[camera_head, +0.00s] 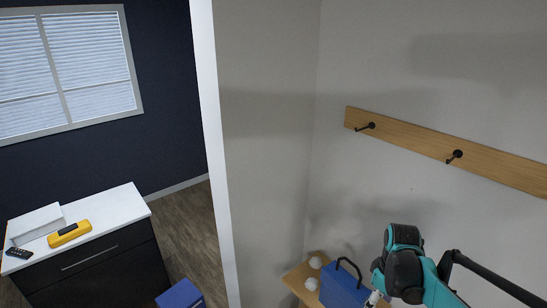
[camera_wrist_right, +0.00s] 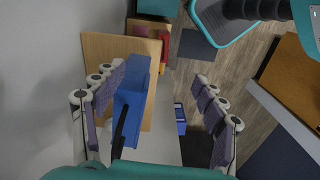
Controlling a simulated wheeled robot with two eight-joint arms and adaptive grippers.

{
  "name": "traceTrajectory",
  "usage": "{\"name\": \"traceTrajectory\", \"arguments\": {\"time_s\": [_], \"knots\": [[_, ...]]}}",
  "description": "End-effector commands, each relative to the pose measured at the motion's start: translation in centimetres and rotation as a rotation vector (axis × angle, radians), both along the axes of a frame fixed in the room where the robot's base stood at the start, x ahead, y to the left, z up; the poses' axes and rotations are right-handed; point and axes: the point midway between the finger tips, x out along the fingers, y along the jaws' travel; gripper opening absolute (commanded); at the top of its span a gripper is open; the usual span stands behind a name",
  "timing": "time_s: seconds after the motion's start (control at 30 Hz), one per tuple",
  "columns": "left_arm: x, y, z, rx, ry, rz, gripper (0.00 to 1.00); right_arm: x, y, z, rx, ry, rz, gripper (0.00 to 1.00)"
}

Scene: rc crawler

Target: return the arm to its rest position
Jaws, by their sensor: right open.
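My right arm (camera_head: 405,265), teal and black, comes in at the bottom right of the head view. Its right gripper (camera_wrist_right: 165,78) is open in the wrist view, with purple-grey fingers on both sides. A blue box with a black handle (camera_wrist_right: 130,105) shows between the fingers, closer to the left one; I cannot tell whether they touch. In the head view the blue box (camera_head: 340,288) stands on a wooden bench (camera_head: 293,278), partly hidden by my right gripper. My left gripper is not in view.
A wooden rail (camera_head: 420,139) with black hooks is on the wall above my right arm. A white wall edge (camera_head: 214,150) divides the room. Left, a cabinet (camera_head: 105,222) holds a yellow object (camera_head: 70,233) and a remote (camera_head: 19,253). Another blue object (camera_head: 181,297) is low in the head view.

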Motion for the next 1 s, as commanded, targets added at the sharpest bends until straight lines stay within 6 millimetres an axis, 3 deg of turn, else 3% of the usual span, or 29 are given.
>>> {"name": "traceTrajectory", "arguments": {"time_s": [0.37,0.67,0.77,1.0], "knots": [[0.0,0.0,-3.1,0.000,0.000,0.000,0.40,-1.4,1.7,-1.4,-0.013,-0.076,-0.075,0.71],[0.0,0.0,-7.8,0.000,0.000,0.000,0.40,-3.8,4.2,-4.0,-0.013,-0.200,-0.197,0.71],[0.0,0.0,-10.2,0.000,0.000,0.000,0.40,-5.1,5.4,-5.6,-0.002,-0.263,-0.257,0.71],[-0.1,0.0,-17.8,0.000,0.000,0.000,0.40,-9.3,8.8,-12.3,0.084,-0.469,-0.460,0.71]]}}
